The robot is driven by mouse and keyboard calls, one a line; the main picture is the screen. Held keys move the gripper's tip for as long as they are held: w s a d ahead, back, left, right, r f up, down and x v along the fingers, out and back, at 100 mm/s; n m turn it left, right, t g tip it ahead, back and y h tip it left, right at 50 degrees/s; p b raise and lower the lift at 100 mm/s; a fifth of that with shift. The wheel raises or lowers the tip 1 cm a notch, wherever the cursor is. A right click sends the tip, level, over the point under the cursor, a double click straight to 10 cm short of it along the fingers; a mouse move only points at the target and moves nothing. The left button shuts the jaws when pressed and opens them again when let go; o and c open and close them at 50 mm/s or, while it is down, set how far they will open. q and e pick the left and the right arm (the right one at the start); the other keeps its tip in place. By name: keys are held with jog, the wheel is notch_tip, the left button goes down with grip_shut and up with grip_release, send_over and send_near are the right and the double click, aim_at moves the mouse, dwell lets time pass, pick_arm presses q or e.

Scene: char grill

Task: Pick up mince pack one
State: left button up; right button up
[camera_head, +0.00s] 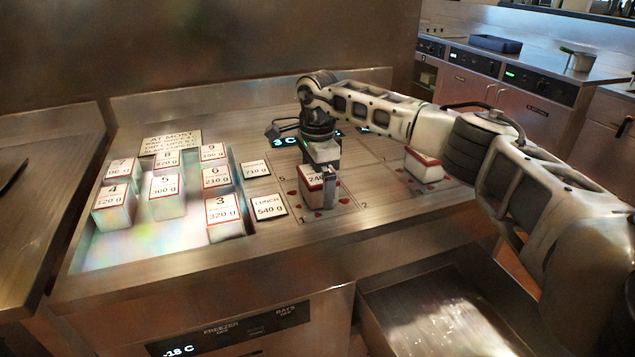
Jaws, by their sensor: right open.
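My right gripper (322,181) is open and points down at a white, red-edged pack (312,196). One finger hangs in front of the pack's near right side; the other finger is hidden. The pack stands upright on a marked square of the counter, and its label reads about 240 g, with its number covered by the gripper. I cannot tell whether the fingers touch it. A second similar pack (424,167) stands on another square to the right, partly behind my arm, its label unreadable. My left gripper is not in view.
A lit recessed freezer bay (150,243) at the left holds several white packs, numbered 3 to 9. A sign (170,142) stands behind them. Flat cards (269,207) reading 540 g and 710 g lie beside the bay. An open metal drawer (380,318) is below the counter front.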

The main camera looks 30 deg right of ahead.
jog(key=shift+f, duration=0.35)
jog(key=c, duration=1.1)
jog(key=shift+o, duration=0.2)
jog(key=shift+r, duration=0.2)
